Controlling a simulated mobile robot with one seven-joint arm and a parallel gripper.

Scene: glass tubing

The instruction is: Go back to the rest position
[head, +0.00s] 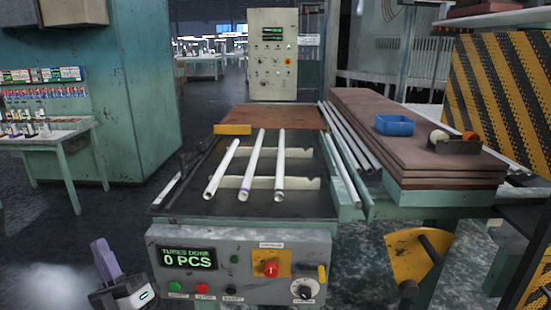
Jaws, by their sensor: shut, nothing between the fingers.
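Part of my arm shows at the lower left, beside the front of the tubing machine. No gripper fingers can be made out there. The machine's bed (183,208) carries three pale tubes lying side by side: a left tube (221,168), a middle tube (252,166) with a purple band near its front end, and a right tube (280,165). They rest across pale notched supports, apart from one another. Nothing of mine touches them. The front control panel (240,285) has a display (187,258) reading "TUBES DONE 0 PCS".
To the right, a bench holds stacked brown boards (360,112), a blue bin (394,125) and a tape dispenser (455,146). A yellow lever plate (417,255) juts out at the lower right. A striped barrier (500,95) stands at right. A side table (45,135) is at left, with open floor before it.

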